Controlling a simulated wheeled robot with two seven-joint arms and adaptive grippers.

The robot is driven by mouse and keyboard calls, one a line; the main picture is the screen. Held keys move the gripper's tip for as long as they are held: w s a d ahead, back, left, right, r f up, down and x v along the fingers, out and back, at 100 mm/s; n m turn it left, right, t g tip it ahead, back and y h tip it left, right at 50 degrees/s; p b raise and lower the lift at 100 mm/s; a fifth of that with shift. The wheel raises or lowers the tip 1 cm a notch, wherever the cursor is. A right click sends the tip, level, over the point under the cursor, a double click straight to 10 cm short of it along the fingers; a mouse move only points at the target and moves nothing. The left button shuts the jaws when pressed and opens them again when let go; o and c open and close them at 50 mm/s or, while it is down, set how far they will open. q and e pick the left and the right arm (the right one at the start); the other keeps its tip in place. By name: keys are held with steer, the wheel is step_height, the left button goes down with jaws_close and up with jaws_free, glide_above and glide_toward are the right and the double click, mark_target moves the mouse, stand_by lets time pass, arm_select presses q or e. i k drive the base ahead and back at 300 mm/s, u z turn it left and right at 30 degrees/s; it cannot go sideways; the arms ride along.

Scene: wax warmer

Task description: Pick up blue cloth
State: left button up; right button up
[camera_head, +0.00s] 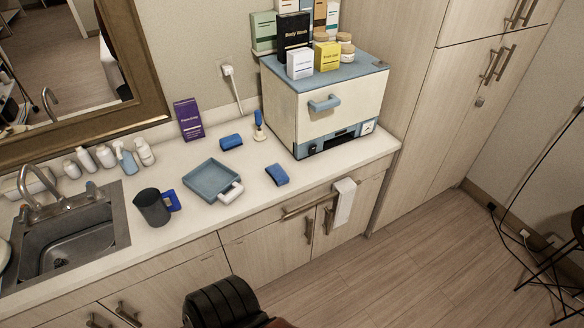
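A small blue folded piece (277,175), which may be the cloth, lies flat on the white counter near its front edge, in front of the cream warmer box. A second blue piece (231,142), rounder and rolled-looking, lies farther back, near the purple box. I cannot tell for certain which is cloth. Both lie apart from other things. Neither of my grippers shows in the head view.
A blue-grey tray (211,181) and a dark jug (152,207) with a blue handle stand left of the front blue piece. The warmer box (325,105) stands to its right. A white towel (343,201) hangs below. A dark ribbed object (222,303) stands in front of the cabinets.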

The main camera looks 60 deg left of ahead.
mark_target(277, 173)
steer(key=u, duration=0.45)
steer(key=i, duration=0.85)
steer(key=u, duration=0.75)
